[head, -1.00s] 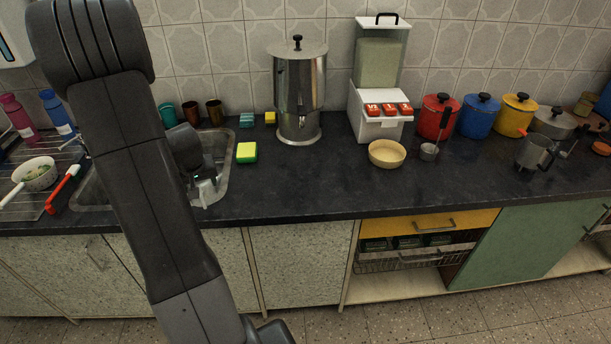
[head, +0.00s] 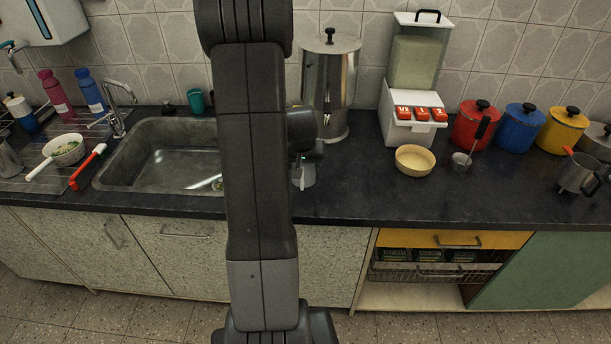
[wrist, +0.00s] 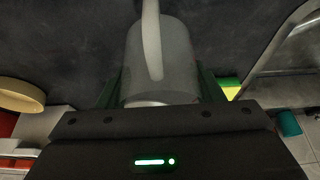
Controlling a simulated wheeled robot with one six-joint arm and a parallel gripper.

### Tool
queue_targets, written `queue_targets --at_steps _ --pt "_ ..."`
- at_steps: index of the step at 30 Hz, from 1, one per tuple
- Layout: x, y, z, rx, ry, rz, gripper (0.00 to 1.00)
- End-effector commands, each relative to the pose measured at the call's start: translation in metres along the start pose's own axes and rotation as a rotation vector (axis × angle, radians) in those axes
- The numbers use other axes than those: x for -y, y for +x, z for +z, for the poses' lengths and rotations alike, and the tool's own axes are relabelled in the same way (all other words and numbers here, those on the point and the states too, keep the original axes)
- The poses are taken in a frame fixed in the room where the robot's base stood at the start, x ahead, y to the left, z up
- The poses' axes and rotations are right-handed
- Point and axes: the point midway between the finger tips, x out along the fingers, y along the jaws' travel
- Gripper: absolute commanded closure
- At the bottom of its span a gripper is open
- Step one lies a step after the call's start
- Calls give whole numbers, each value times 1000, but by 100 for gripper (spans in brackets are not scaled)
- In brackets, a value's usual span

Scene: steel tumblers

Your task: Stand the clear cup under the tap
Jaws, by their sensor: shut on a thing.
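The clear cup (head: 303,177), greyish and see-through with a handle, is held by my gripper (head: 303,154) in front of the steel urn (head: 341,85). In the wrist view the cup (wrist: 182,62) sits between the green fingers of my gripper (wrist: 162,85), its handle towards the top of the picture. The fingers are shut on it. I cannot tell whether its base touches the counter. A tap (head: 122,102) rises behind the sink at the left. The urn's lower front is partly hidden by my arm, and no tap shows on it.
The sink (head: 150,163) is left of my arm. A yellow-green sponge (wrist: 230,87) shows in the wrist view. Counter (head: 358,190) in front of the urn is clear.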

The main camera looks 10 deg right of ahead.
Motion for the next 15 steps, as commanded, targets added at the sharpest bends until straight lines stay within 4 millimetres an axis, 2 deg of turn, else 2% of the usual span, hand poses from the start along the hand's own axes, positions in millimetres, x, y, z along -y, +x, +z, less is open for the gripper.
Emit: queue_targets --at_steps 10,15 --pt "0 34 15 3 0 1 63" --pt "0 40 17 0 0 0 63"
